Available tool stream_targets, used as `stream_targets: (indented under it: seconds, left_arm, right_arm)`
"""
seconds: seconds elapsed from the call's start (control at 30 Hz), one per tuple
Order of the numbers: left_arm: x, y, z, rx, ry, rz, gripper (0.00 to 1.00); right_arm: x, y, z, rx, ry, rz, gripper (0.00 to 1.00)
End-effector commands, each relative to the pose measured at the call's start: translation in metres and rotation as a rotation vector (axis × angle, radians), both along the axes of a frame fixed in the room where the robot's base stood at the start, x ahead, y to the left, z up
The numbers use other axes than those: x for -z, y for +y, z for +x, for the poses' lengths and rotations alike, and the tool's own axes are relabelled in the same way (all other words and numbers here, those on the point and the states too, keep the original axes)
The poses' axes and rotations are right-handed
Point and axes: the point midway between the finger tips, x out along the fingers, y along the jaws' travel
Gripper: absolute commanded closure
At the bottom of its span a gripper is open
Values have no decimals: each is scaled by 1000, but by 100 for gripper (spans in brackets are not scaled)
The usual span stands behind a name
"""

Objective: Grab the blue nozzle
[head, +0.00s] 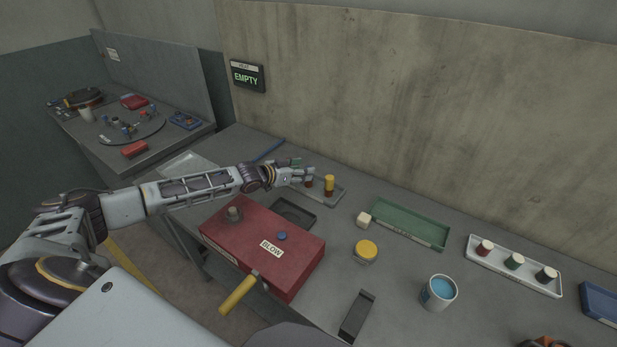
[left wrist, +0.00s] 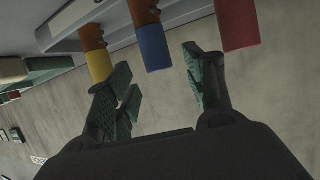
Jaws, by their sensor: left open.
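The blue nozzle (left wrist: 155,48) shows in the left wrist view, its brownish part running to the tray at the top of the picture. It lies between the two open fingers of my left gripper (left wrist: 157,66) in that picture, with a visible gap on each side. A yellow nozzle (left wrist: 98,64) is to its left, close to the left finger, and a red nozzle (left wrist: 237,25) is to its right. In the head view my left gripper (head: 303,176) is at the small grey tray (head: 322,199), beside the yellow nozzle (head: 329,184). The blue nozzle is hidden there. My right gripper is not seen.
A red box (head: 310,262) labelled BLOW stands in front of the tray, with a dark shallow tray (head: 293,214) between. The concrete wall rises behind.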

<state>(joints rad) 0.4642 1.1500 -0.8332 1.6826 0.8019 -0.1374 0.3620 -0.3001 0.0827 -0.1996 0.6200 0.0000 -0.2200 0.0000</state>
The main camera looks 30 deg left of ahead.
Motion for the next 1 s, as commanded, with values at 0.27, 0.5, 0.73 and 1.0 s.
stream_targets:
  seconds: [0.27, 0.5, 0.73, 1.0]
  left_arm:
    - [7, -7, 17, -1, 0, 0, 47]
    - [13, -12, 28, 0, -1, 0, 47]
    - [15, -13, 31, 0, 0, 0, 47]
    - [15, -13, 31, -1, 0, 0, 47]
  right_arm:
    - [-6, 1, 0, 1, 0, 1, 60]
    - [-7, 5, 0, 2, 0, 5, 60]
    - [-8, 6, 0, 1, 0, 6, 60]
    - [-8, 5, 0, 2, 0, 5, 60]
